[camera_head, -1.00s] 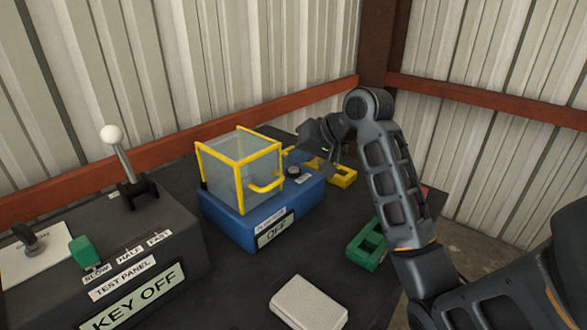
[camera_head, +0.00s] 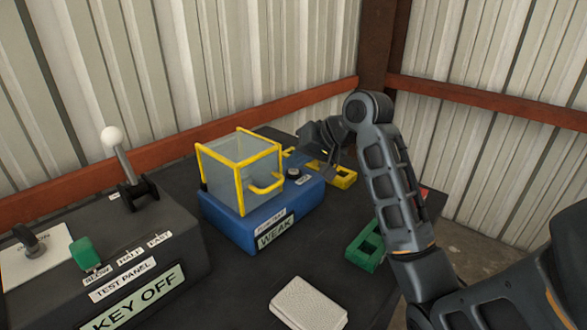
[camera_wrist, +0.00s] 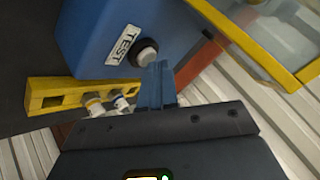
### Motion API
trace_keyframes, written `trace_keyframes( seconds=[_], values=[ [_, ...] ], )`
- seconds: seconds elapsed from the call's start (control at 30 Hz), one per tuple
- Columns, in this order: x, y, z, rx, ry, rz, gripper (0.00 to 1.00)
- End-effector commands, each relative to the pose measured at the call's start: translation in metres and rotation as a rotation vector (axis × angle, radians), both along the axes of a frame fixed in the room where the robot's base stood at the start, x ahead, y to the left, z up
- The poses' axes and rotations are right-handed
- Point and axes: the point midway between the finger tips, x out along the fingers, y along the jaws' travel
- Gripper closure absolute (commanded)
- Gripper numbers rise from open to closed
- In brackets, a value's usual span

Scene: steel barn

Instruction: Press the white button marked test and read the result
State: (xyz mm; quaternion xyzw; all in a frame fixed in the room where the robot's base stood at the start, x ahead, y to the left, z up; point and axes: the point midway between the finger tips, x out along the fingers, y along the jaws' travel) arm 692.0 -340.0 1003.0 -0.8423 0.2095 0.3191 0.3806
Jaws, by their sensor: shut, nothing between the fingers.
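The blue box (camera_head: 237,225) stands on the dark table. Its front display (camera_head: 276,231) reads WEAK. The test button (camera_wrist: 146,53) has a pale cap in a dark collar, beside a label (camera_wrist: 123,45) that reads TEST, in the wrist view. In the head view the dark collar (camera_head: 293,173) shows on the box's top, right of the clear cover. My gripper (camera_wrist: 158,70) is shut and empty, with its blue fingertips right beside the button; I cannot tell whether they touch it. In the head view my arm's end hangs behind the box's right side.
A yellow-framed clear cover (camera_head: 240,170) sits on the blue box. A yellow holder (camera_head: 343,178) and a green one (camera_head: 364,247) lie to the right. A white block (camera_head: 308,304) lies in front. A test panel (camera_head: 150,235) reading KEY OFF stands left. Corrugated walls enclose the back.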

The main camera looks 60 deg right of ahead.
Motion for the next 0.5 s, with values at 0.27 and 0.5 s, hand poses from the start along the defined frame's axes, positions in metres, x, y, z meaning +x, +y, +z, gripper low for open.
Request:
trace_keyframes(
  seconds=[0.27, 0.5],
  values=[
    [0.0003, 0.0002, 0.0139, 0.0, 0.001, 0.001, 1.0],
    [0.0, -0.0001, 0.0129, 0.0, 0.001, -0.001, 1.0]
  ],
)
